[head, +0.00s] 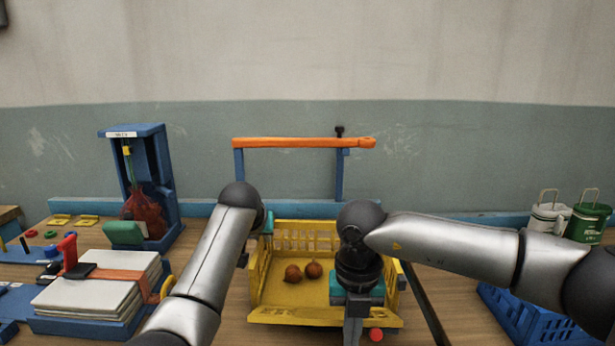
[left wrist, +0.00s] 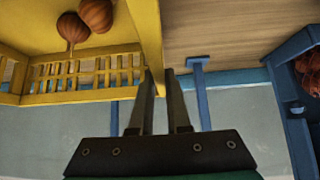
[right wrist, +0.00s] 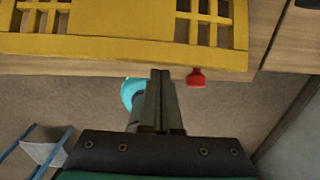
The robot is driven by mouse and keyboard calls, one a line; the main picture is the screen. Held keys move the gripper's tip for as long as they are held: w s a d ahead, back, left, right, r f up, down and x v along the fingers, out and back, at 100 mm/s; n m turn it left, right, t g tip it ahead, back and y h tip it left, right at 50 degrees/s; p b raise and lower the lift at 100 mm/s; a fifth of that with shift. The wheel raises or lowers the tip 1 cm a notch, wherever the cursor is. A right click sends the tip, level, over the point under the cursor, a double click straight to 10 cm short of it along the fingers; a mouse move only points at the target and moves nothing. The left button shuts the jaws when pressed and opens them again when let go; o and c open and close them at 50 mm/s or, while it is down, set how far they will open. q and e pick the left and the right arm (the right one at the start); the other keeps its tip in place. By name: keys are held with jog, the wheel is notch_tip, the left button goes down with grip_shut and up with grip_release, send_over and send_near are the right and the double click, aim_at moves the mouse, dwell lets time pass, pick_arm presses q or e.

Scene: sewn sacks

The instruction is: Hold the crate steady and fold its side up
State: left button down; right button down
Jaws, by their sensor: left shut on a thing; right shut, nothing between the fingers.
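The yellow crate (head: 255,275) stands on the table in front of me, with two brown onions (head: 303,271) inside. Its front side (head: 300,316) leans outward toward me, low down. My left gripper (left wrist: 158,82) is shut on the crate's left wall (left wrist: 146,30), near the back corner; in the head view my arm hides most of it. My right gripper (right wrist: 160,76) is shut and empty, pointing down at the crate's front. In the right wrist view its tips are just off the edge of the yellow slatted side (right wrist: 120,24).
A red knob (right wrist: 196,77) is beside the right fingertips. An orange-topped frame (head: 300,143) stands behind the crate. On the left are a blue stand with a red sack (head: 143,216) and a stack of folded sacks (head: 95,290). A blue basket (head: 510,315) and tins (head: 587,220) are right.

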jog(key=shift+w, duration=0.1)
jog(key=shift+w+r, duration=0.4)
jog(key=shift+w, duration=0.25)
jog(key=shift+w+r, duration=0.4)
jog(key=shift+w, duration=0.25)
jog(key=shift+w+d, duration=0.1)
jog(key=shift+w+d+r, duration=0.15)
jog(key=shift+w+r, duration=0.3)
jog(key=shift+w, duration=0.25)
